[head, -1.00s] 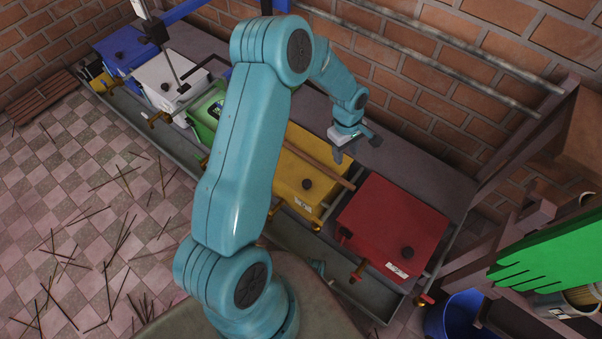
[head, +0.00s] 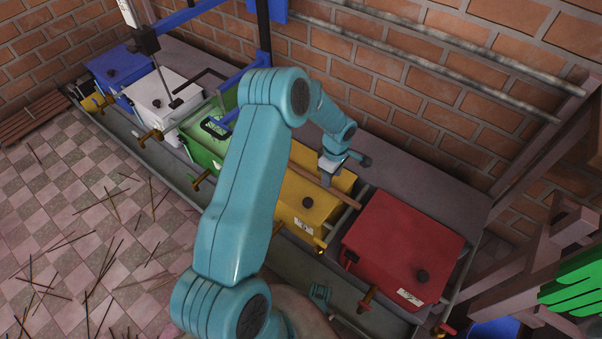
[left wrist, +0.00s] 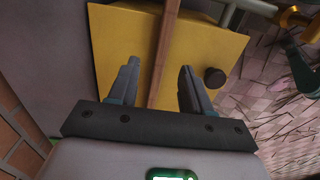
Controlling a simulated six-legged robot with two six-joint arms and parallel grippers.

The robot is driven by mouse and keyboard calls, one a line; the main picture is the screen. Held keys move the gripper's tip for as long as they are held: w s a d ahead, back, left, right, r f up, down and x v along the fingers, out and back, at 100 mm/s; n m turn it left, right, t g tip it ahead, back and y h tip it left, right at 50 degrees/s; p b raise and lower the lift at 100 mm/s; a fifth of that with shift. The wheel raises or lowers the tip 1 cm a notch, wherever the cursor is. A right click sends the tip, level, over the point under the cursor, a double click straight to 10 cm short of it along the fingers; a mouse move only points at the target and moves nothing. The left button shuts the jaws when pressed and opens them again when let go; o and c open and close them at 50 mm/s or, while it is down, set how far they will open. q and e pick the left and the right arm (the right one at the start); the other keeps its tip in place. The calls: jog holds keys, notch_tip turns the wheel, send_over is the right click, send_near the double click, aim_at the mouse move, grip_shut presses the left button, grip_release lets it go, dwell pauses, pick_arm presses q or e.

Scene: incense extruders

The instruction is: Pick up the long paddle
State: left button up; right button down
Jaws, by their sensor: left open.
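The long paddle (head: 310,173) is a brown wooden bar lying across the top of the yellow box (head: 330,219), and part of it is hidden behind my left arm. My left gripper (head: 328,172) is open just above the yellow box, close to the paddle. In the left wrist view, the paddle (left wrist: 164,45) runs lengthwise between the two spread fingers (left wrist: 160,72) over the yellow box (left wrist: 120,40). I cannot tell how far above it the fingertips are. My right gripper is not in view.
A red box (head: 402,246) stands right of the yellow one. Green (head: 205,148), white (head: 165,98) and blue (head: 121,68) boxes stand to the left. A brick wall (head: 440,90) is behind. Thin sticks (head: 95,265) litter the tiled floor.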

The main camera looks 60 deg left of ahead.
pick_arm(q)
notch_tip(320, 180, down, 5)
jog(key=shift+s+f+b, duration=0.1)
jog(key=shift+b, duration=1.05)
grip_shut()
